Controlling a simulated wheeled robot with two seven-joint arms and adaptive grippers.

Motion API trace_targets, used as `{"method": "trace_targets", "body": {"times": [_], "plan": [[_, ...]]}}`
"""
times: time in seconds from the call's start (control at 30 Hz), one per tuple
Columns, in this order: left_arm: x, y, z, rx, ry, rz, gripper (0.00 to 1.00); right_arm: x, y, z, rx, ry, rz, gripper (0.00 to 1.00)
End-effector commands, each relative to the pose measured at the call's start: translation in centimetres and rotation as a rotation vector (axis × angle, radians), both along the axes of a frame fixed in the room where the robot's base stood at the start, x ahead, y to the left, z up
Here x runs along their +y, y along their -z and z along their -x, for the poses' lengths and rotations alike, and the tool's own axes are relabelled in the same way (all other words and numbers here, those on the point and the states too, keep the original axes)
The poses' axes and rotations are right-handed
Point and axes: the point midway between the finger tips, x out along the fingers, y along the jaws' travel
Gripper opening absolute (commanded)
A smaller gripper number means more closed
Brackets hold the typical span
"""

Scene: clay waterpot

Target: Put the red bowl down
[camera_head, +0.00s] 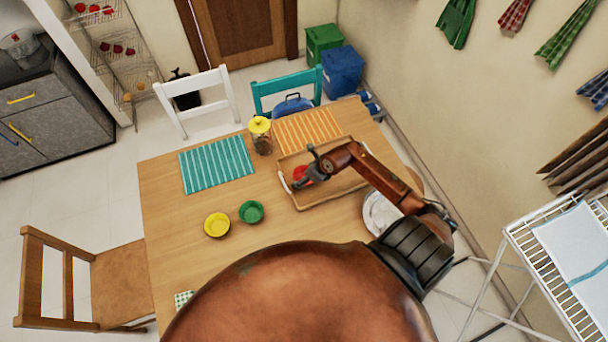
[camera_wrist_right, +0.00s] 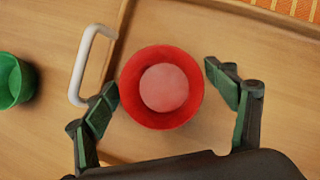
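The red bowl (camera_wrist_right: 188,108) sits upright on the wooden tray (camera_wrist_right: 190,142), near the tray's white handle (camera_wrist_right: 83,70), in the right wrist view. In the head view the red bowl (camera_head: 300,174) is partly hidden by my right gripper (camera_head: 308,176). In the right wrist view my right gripper (camera_wrist_right: 167,95) is open, with one finger on each side of the bowl. The right finger stands clear of the bowl, and the left fingertip is close to its rim; I cannot tell whether it touches. My left gripper is not in view.
A yellow bowl (camera_head: 216,225) and a green bowl (camera_head: 251,212) stand on the table left of the tray. A jar with a yellow lid (camera_head: 261,136) stands behind, between a teal striped mat (camera_head: 217,164) and an orange striped mat (camera_head: 307,130). A plate (camera_head: 381,212) lies right of the tray.

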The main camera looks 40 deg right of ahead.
Motion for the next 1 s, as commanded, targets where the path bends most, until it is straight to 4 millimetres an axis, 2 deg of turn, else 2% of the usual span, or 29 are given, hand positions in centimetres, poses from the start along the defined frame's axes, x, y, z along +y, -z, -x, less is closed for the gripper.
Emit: {"method": "trace_targets", "body": {"times": [0.33, 0.47, 0.8, 1.0], "plan": [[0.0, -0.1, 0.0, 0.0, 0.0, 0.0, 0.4, 0.0, -0.1, 0.0, 0.0, 0.0, 0.0, 0.85], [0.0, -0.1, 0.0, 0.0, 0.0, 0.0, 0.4, -0.1, -0.9, 0.4, -0.002, -0.001, 0.001, 0.85], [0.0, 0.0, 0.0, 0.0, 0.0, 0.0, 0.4, -1.0, -6.6, 3.7, 0.0, -0.002, 0.004, 0.85], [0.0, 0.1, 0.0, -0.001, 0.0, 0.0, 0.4, -1.3, -9.4, 5.2, -0.001, -0.001, 0.003, 0.85]]}}
